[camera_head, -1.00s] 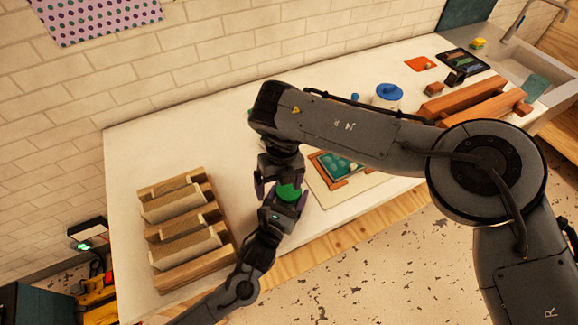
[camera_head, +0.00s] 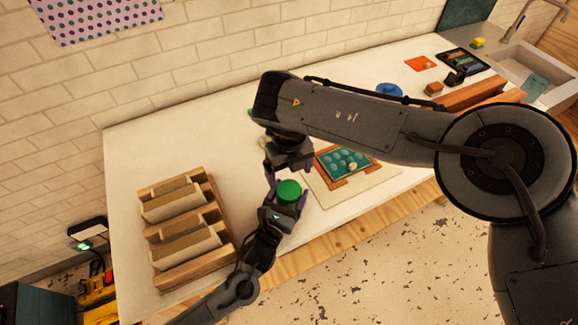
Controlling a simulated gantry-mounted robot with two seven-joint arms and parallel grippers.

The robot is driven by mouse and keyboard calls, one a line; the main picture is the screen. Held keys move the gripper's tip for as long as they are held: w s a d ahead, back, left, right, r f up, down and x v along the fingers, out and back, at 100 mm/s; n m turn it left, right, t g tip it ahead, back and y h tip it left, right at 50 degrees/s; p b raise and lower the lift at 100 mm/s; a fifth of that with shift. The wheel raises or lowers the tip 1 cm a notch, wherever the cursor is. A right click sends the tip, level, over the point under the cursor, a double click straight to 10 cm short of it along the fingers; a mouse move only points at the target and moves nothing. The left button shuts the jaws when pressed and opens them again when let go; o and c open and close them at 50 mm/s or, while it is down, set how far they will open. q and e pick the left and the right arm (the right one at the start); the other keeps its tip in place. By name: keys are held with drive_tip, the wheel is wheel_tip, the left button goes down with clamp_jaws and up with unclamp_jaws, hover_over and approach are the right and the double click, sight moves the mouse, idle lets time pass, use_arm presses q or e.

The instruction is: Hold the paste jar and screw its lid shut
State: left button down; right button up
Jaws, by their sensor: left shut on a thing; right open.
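The paste jar's green lid (camera_head: 288,191) shows from above in the middle of the view. My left gripper (camera_head: 285,203) comes from below and is shut on the jar, whose body is mostly hidden by the fingers. The lid sits on top of the jar; whether it is fully tight I cannot tell. My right gripper (camera_head: 287,168) points down just above and behind the lid. It is open and apart from the lid.
A teal tray with round wells (camera_head: 343,162) lies on a pale mat to the right. A blue lid (camera_head: 389,90) and wooden bars (camera_head: 470,93) are farther right.

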sight(289, 189)
drive_tip(key=shift+f, duration=3.25)
drive_tip(key=c, duration=1.1)
drive_tip(key=o, duration=1.3)
drive_tip(key=shift+c, duration=0.2)
drive_tip(key=shift+r, duration=0.15)
wheel_tip(289, 189, up, 8)
